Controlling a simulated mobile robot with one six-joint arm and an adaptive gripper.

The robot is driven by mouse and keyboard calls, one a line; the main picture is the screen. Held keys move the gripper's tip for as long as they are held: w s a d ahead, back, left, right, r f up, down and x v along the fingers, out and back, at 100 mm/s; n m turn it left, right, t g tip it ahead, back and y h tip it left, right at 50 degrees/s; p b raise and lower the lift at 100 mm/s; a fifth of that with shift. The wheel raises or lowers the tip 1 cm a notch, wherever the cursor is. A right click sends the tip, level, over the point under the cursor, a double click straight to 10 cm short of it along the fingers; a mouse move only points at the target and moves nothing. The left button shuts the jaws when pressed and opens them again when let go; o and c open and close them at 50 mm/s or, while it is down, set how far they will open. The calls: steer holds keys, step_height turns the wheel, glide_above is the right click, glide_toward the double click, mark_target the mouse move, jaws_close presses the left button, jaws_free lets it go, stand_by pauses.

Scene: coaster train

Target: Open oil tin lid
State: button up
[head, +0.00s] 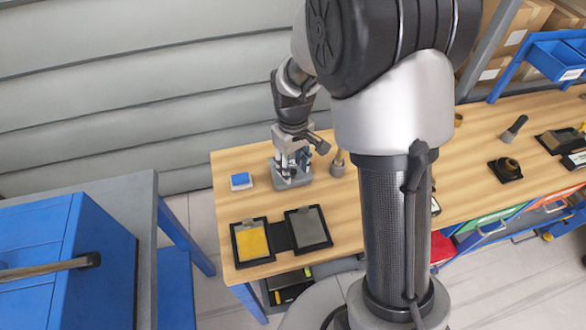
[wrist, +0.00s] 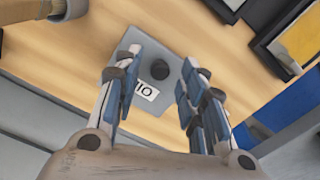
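The oil tin (wrist: 178,42) is a grey square box seen from above in the wrist view. Its top has a round black knob (wrist: 160,69) and a white label (wrist: 146,91), partly hidden by a finger. My gripper (wrist: 160,76) is open, with one blue-padded finger on each side of the knob. A gap shows between the knob and each finger; the height above the lid is hard to tell. In the head view the tin (head: 291,181) stands on the wooden bench beneath my gripper (head: 292,158), which partly hides it.
A blue-and-white block (head: 241,181) lies left of the tin, and a small grey pot (head: 338,169) stands close on its right. A yellow-filled tray (head: 252,242) and a dark grey tray (head: 308,229) lie in front. My arm hides part of the bench (head: 225,205).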

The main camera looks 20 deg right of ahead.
steer(key=shift+f, duration=0.3)
steer(key=shift+c, duration=0.5)
jaws_close()
